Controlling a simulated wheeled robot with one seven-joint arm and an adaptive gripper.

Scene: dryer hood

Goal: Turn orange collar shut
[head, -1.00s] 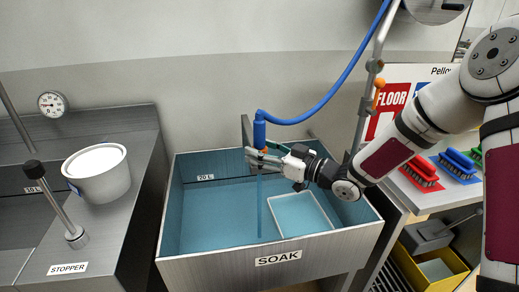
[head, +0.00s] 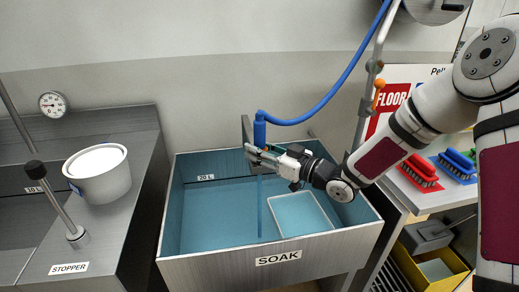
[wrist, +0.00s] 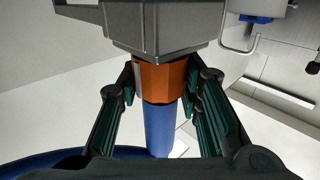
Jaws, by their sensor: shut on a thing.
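The orange collar (wrist: 163,82) sits around the blue hose end, between a grey block (wrist: 150,28) and a blue tube (wrist: 159,130) in the wrist view. My gripper (wrist: 161,85) is shut on the collar, one dark green-padded finger on each side. In the head view my gripper (head: 262,157) is at the hanging blue hose fitting (head: 259,131) above the SOAK basin (head: 300,248) and hides most of the collar. A thin blue stream (head: 259,210) runs down from below the gripper into the basin.
The blue hose (head: 335,90) arcs up to the right beside a grey pipe (head: 367,85) with an orange knob. A white tray (head: 303,215) lies in the basin. A white bucket (head: 100,185) stands on the left counter. Brushes (head: 420,168) lie on the right counter.

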